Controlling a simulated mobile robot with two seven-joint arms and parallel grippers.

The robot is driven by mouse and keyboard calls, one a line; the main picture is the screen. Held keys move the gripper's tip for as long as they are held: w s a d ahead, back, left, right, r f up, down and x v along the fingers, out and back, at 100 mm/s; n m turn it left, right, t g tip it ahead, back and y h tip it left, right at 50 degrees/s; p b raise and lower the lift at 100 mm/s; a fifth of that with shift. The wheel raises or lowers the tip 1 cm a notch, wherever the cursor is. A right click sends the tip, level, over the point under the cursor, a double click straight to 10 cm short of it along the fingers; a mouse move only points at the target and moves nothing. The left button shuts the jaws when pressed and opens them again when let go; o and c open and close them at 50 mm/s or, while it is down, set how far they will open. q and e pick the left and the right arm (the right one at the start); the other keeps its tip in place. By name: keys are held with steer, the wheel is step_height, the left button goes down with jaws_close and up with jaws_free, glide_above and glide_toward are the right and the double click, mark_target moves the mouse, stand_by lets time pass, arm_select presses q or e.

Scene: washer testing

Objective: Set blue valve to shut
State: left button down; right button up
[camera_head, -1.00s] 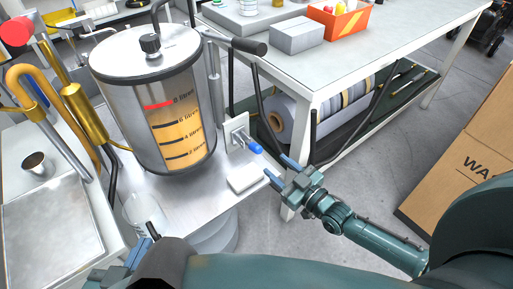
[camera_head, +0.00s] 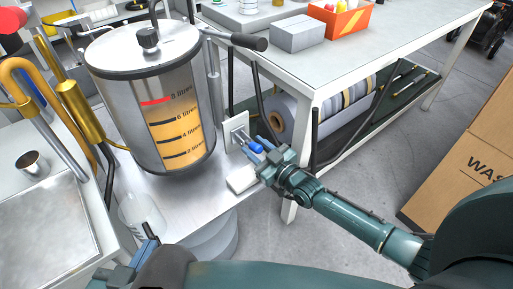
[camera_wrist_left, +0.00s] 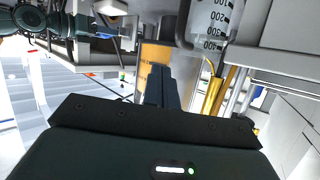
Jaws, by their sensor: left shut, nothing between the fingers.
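The blue valve (camera_head: 256,148) is a small blue knob on a metal stem. It sticks out from a white plate (camera_head: 236,131) at the right of the steel tank (camera_head: 118,100). My right gripper (camera_head: 255,146) is at the valve, with one finger on either side of the blue knob. The fingers look apart, and I cannot tell whether they touch it. My left gripper (camera_head: 147,248) is low at the left, away from the valve. Its fingers are together and empty in the left wrist view (camera_wrist_left: 163,85).
A small white block (camera_head: 241,179) lies just below the valve. A clear beaker (camera_head: 142,215) stands near my left gripper. Brass pipes (camera_head: 75,105) rise left of the tank. A workbench (camera_head: 330,75) and a cardboard box (camera_head: 465,165) stand to the right.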

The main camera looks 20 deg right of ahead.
jaws_close()
stand_by(0.3)
